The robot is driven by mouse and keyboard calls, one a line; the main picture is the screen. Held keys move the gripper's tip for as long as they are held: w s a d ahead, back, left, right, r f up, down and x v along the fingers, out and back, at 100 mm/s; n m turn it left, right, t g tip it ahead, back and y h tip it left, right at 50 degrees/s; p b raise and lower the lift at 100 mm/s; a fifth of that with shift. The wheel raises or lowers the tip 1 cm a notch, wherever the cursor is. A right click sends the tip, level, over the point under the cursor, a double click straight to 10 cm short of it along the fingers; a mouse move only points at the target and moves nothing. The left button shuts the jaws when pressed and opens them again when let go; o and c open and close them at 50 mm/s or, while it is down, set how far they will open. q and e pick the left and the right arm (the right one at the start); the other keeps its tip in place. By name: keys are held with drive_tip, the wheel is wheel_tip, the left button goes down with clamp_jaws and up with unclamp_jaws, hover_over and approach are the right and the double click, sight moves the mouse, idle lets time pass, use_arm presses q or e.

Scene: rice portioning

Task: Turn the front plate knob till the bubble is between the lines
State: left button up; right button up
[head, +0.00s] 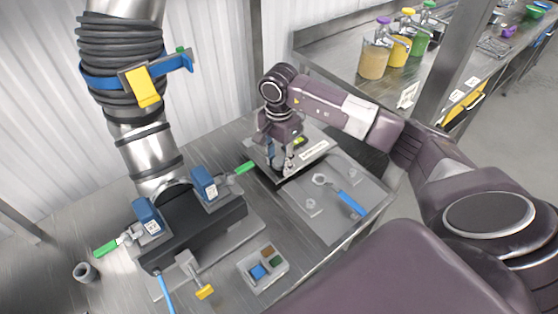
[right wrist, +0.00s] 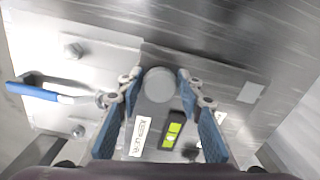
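The front plate knob (right wrist: 158,84) is a round grey cap, seen from above in the right wrist view. My right gripper (right wrist: 158,78) has one blue-padded finger on each side of it, with a narrow gap seeming to show at each side. In the head view my right gripper (head: 281,162) points down at the plate (head: 262,157), hiding most of the knob. A yellow-green level vial (right wrist: 172,134) sits on the plate beside a white label (right wrist: 140,136). The bubble is too small to place against the lines. My left gripper is not in view.
A dark machine (head: 200,235) with clamps and a ribbed hose stands left. A button box (head: 262,270) sits in front. Bottles (head: 375,58) stand on the back bench.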

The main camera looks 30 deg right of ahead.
drive_tip(key=c, duration=0.7)
drive_tip(key=m+b, duration=0.2)
drive_tip(key=m, duration=0.1)
drive_tip(key=shift+w+f+b, duration=0.1)
drive_tip(key=shift+b, duration=0.2)
drive_tip(key=m+b, duration=0.2)
drive_tip(key=m, duration=0.3)
drive_tip(key=shift+w+d+m+b, duration=0.1)
drive_tip(key=shift+m+b, duration=0.65)
drive_tip(key=shift+m, duration=1.15)
drive_tip(key=shift+r, duration=0.2)
drive_tip(key=o, duration=1.2)
